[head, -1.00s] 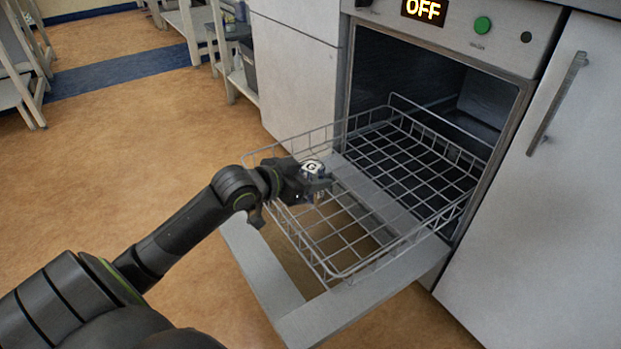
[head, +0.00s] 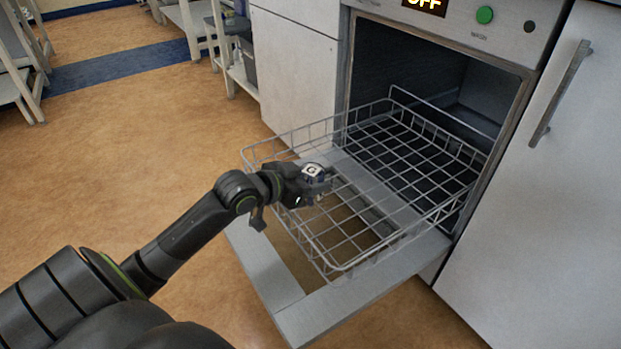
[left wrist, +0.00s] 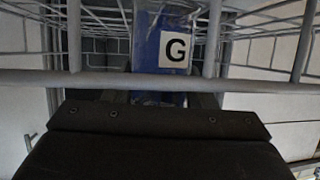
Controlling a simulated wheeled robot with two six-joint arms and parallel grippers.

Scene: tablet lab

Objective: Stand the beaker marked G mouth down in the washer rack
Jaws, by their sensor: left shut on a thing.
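The beaker marked G (head: 313,171) is a small vessel with a blue band and a white G label. My left gripper (head: 314,186) is shut on it at the left part of the washer rack (head: 352,266), a wire basket pulled out of the washer. In the left wrist view the beaker (left wrist: 160,52) shows behind a rack wire, its G label upright. The gripper hides much of the beaker, and I cannot tell whether its base or mouth touches the rack. My right gripper is not in view.
The washer's door (head: 345,311) is folded down under the rack. The rest of the rack looks empty. The washer panel has a green button (head: 485,15) and a partly cut-off display reading OFF. A cabinet with a long handle (head: 561,93) stands at right. Floor is open at left.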

